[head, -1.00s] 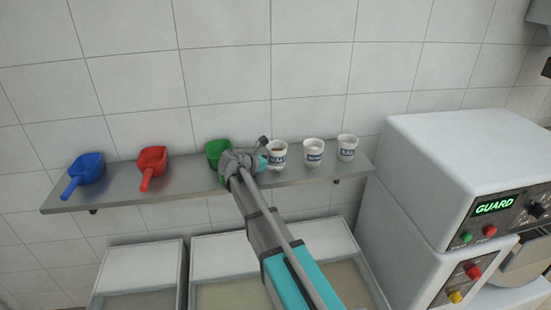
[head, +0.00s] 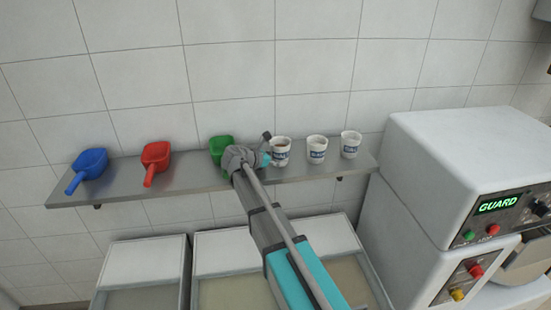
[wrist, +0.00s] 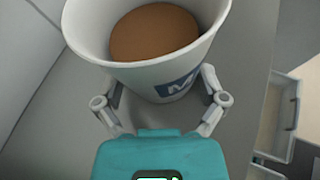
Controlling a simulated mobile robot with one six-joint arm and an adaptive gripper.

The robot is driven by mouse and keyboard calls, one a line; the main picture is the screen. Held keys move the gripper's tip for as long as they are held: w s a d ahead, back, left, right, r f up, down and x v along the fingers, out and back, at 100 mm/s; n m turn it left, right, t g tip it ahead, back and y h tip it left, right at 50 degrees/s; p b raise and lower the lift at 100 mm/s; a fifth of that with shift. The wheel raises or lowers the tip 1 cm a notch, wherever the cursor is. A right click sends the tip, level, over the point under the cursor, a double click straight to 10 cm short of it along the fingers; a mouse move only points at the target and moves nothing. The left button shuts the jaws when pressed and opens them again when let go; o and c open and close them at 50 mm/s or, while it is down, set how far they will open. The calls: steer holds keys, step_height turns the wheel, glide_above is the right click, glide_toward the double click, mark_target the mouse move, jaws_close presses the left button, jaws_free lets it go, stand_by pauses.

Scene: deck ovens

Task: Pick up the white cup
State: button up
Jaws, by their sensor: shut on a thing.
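Three white cups with blue labels stand in a row on the right part of the wall shelf (head: 200,182). My gripper (wrist: 160,92) is shut on the leftmost white cup (head: 281,153), its fingers around the cup's lower side. In the wrist view this cup (wrist: 110,75) is large and upright, with brown contents inside. The fingertips are partly hidden behind the cup. The middle cup (head: 317,149) and the right cup (head: 350,144) stand apart from my gripper. I cannot tell whether the held cup touches the shelf.
A green scoop (head: 221,149) sits just left of my gripper, partly hidden by my arm. A red scoop (head: 156,158) and a blue scoop (head: 90,165) lie farther left. A white machine (head: 450,150) stands at right. Open-topped bins (head: 145,255) are below the shelf.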

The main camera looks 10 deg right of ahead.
mark_target(272, 151)
steer(key=shift+r+p, duration=1.45)
steer(key=shift+r, duration=0.1)
steer(key=s+d+r+p, duration=0.1)
steer(key=s+r+p, duration=0.8)
steer(key=s, duration=0.5)
steer(key=shift+d+r+p, duration=0.35)
steer(key=shift+f, duration=0.15)
step_height(272, 151, down, 10)
steer(key=b, duration=1)
